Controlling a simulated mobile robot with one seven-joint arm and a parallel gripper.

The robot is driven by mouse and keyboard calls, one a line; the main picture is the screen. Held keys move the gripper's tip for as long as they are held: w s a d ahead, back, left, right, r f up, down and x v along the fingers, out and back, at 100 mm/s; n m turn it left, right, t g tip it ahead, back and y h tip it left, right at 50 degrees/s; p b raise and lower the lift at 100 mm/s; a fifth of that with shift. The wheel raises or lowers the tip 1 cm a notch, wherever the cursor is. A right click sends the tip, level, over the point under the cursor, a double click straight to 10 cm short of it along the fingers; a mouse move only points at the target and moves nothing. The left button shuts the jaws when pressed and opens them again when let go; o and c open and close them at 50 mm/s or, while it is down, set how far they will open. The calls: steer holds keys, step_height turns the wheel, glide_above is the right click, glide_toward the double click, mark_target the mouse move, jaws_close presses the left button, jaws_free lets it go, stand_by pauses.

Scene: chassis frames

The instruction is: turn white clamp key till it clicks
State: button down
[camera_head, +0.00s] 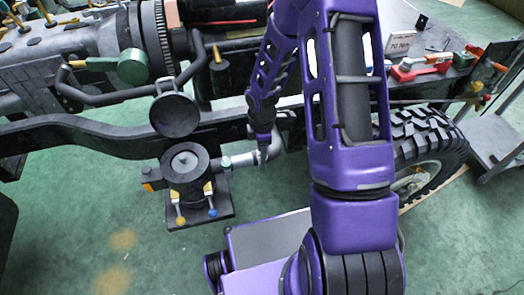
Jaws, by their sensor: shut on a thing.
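The dark chassis rail (110,138) crosses behind the gripper. A round black cup (175,113) hangs left of it. A knobbly tyre (425,150) stands right of my arm. Green floor is open at lower left.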

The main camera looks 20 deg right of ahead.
steer(key=m+b, duration=0.1)
steer(key=m, duration=0.5)
steer(key=m+b, duration=0.1)
steer(key=m, duration=0.4)
steer(key=shift+b, duration=0.3)
steer(key=shift+m, duration=0.4)
steer(key=shift+c, duration=2.3)
jaws_free()
step_height(320, 180, up, 18)
steer(key=p, duration=0.3)
steer(key=shift+f, duration=0.25)
